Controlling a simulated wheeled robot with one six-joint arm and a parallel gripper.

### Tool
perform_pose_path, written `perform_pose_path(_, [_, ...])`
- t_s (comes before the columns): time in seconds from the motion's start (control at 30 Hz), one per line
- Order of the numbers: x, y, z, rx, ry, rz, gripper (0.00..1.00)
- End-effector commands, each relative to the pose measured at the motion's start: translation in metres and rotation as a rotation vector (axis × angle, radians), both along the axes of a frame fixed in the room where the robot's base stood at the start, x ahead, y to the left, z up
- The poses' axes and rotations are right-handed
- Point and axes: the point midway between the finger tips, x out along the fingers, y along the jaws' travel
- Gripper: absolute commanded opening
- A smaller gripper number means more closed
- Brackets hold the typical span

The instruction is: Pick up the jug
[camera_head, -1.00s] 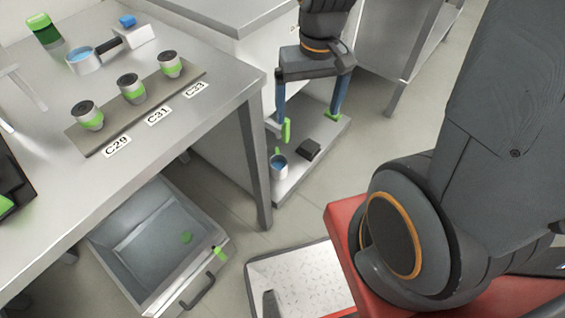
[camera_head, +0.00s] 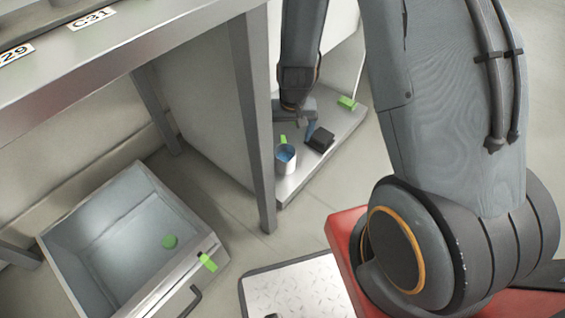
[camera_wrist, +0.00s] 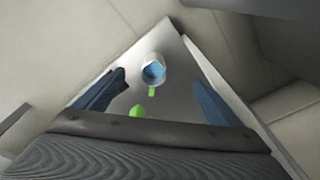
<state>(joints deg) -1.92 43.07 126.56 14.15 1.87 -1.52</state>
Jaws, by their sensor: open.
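The jug (camera_head: 286,158) is a small pale metal cup with blue inside and a green part beside its rim. It stands upright on a low grey shelf (camera_head: 292,185). In the wrist view the jug (camera_wrist: 153,69) is ahead, roughly centred between the fingers, its green part towards me. My gripper (camera_head: 306,126) is above the shelf, just behind and right of the jug in the head view. In the wrist view my gripper (camera_wrist: 160,90) has its blue fingers wide apart with nothing between them. In the head view one finger is mostly hidden.
A green piece (camera_head: 346,103) lies farther back on the shelf. A table leg (camera_head: 254,130) stands left of the shelf. An open drawer (camera_head: 205,262) holds a green round thing (camera_head: 169,241).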

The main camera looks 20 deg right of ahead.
Motion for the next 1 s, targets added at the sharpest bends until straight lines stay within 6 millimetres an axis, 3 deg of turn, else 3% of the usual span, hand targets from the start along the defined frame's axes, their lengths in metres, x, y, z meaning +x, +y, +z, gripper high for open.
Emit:
perform_pose_path(0.03, [0.009, -0.001, -0.039, -0.004, -0.001, -0.008, 0.89])
perform_pose_path(0.1, [0.019, -0.001, -0.073, -0.013, -0.018, -0.016, 0.89])
perform_pose_path(0.2, [0.038, -0.001, -0.113, -0.033, -0.066, -0.012, 0.89])
perform_pose_path(0.4, [0.062, -0.003, -0.168, -0.063, -0.131, -0.009, 0.89])
perform_pose_path(0.6, [0.087, -0.001, -0.187, -0.094, -0.223, 0.019, 0.89])
perform_pose_path(1.0, [0.101, -0.005, -0.216, -0.099, -0.236, 0.023, 0.89])
